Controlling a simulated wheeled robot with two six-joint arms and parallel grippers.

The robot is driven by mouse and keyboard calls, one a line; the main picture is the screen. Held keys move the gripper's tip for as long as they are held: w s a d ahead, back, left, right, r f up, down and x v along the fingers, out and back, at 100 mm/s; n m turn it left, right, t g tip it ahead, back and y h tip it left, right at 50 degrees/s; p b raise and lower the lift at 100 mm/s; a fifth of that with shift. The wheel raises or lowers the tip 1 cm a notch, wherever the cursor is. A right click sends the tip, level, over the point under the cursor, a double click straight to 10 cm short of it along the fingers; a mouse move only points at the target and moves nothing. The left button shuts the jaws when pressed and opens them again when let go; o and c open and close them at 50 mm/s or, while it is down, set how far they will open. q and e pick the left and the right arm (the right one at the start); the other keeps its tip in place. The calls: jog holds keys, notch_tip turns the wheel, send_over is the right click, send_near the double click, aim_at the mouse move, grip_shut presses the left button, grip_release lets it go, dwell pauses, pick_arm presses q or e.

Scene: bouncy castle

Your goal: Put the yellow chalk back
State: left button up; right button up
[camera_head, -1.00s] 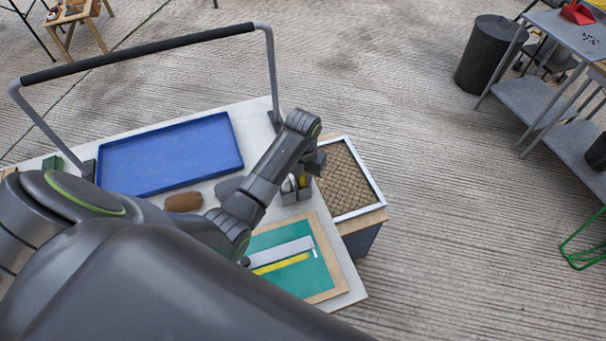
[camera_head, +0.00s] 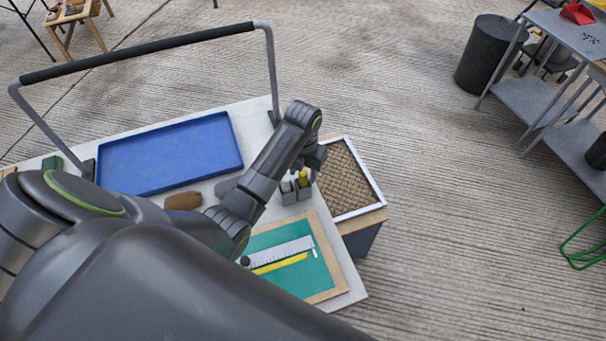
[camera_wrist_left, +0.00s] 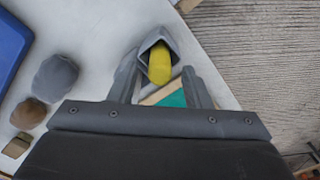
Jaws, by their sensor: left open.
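The yellow chalk (camera_head: 303,178) stands in the right compartment of a small grey holder (camera_head: 290,195) on the white table. A white piece shows in the left compartment. In the left wrist view the yellow chalk (camera_wrist_left: 160,66) shows inside the grey holder (camera_wrist_left: 153,40), between and beyond my finger tips. My left gripper (camera_head: 313,162) is just above and behind the holder in the head view, its fingers partly hidden by the wrist. In the wrist view my left gripper (camera_wrist_left: 160,80) is open, its fingers apart, with nothing gripped. My right gripper is not in view.
A blue tray (camera_head: 170,155) and a brown object (camera_head: 183,201) lie left of the holder. A green mat (camera_head: 310,277) with a ruler (camera_head: 282,252) lies in front. A framed woven panel (camera_head: 347,180) is at the right. A metal handle (camera_head: 140,55) spans the table's back.

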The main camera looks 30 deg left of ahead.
pick_arm(q)
notch_tip(320, 180, up, 5)
jog(key=shift+f, duration=0.15)
notch_tip(320, 180, up, 4)
jog(key=p, duration=0.3)
jog(key=shift+f, duration=0.2)
jog(key=shift+r+p, duration=0.85)
jog(key=shift+p, duration=0.15)
jog(key=shift+f, duration=0.1)
